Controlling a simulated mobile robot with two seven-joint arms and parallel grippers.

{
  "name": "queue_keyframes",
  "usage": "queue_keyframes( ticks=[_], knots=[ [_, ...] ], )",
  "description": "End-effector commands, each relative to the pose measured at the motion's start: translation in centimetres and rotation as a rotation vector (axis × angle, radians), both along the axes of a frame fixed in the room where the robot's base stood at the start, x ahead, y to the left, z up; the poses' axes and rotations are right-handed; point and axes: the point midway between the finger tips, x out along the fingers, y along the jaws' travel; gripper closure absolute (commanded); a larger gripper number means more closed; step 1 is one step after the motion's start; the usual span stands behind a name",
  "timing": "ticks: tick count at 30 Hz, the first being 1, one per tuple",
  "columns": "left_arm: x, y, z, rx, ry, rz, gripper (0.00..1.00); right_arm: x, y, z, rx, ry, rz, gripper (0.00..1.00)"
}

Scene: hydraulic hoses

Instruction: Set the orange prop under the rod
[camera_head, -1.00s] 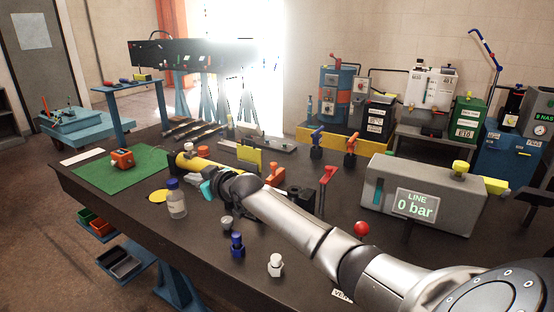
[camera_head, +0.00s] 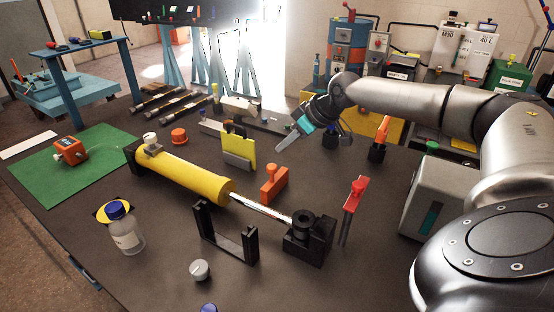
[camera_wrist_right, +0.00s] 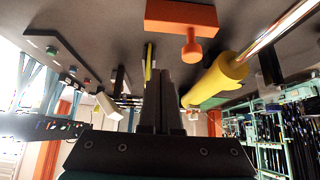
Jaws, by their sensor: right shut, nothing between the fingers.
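The orange prop (camera_head: 274,186) is a block with a round knob, standing on the table just behind the rod (camera_head: 262,209), apart from it. The bright rod runs from the yellow cylinder (camera_head: 190,178) to a black block (camera_head: 309,240). My right gripper (camera_head: 280,148) is shut and empty, above the table behind the prop. The rod (camera_wrist_right: 275,28) and cylinder (camera_wrist_right: 222,76) also show there. My left gripper is not in view.
A black U-shaped stand (camera_head: 226,240) is in front of the rod. A red-handled post (camera_head: 352,208) stands right of the black block. A yellow plate in a grey holder (camera_head: 239,150) is near the gripper. A bottle (camera_head: 125,230) stands front left.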

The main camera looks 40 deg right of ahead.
Motion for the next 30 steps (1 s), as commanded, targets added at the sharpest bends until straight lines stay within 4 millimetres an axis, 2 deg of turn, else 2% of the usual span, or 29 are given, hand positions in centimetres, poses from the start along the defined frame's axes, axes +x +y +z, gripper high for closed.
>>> queue_keyframes(
  ticks=[11,20,28,30],
  knots=[
    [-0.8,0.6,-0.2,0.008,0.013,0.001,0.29,0.5,0.2,-0.6,0.001,-0.002,0.002,1.0],
    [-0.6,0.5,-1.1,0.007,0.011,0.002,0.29,3.5,1.2,-4.5,0.003,-0.003,0.001,1.0],
    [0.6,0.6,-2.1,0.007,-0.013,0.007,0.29,6.3,1.9,-8.0,0.001,-0.004,0.001,1.0],
    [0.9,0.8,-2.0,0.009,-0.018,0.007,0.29,5.4,1.4,-7.9,-0.005,-0.003,-0.001,1.0]
  ],
)
